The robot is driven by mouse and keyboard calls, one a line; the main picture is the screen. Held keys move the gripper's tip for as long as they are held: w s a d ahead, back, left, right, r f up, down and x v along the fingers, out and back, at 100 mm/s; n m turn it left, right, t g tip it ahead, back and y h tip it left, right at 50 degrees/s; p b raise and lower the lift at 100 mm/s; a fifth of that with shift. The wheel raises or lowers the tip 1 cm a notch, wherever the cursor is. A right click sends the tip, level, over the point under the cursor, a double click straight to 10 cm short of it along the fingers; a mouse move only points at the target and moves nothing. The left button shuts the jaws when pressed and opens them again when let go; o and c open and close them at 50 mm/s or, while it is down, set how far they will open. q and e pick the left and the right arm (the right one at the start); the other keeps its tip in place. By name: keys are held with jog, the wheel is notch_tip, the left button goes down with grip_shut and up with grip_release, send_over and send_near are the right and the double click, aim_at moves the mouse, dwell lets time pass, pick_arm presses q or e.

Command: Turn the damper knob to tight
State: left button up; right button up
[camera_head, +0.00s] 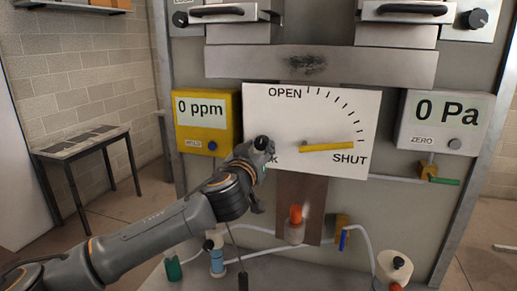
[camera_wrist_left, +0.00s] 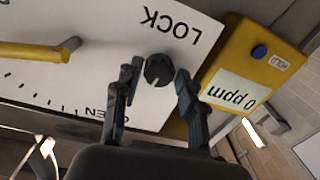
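A white damper panel (camera_head: 350,105) carries OPEN, a tick scale, SHUT and LOCK. Its yellow lever (camera_head: 328,147) lies nearly level, its free end just above SHUT. A round dark knob (camera_wrist_left: 158,70) with a pale mark sits beside LOCK in the left wrist view. My left gripper (camera_wrist_left: 159,77) is open there, with one finger on each side of the knob; I cannot tell whether the fingers touch it. In the head view my left gripper (camera_head: 262,151) covers most of LOCK. My right gripper is not in view.
A yellow meter (camera_head: 208,122) reading 0 ppm is left of the panel. A white gauge (camera_head: 444,122) reading 0 Pa is at the right. Pipes and valves, including an orange-topped one (camera_head: 296,215), stand below. A dark side table (camera_head: 80,147) is at the left.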

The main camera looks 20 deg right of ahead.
pick_arm(q)
grip_shut()
jog(key=shift+f, duration=0.1)
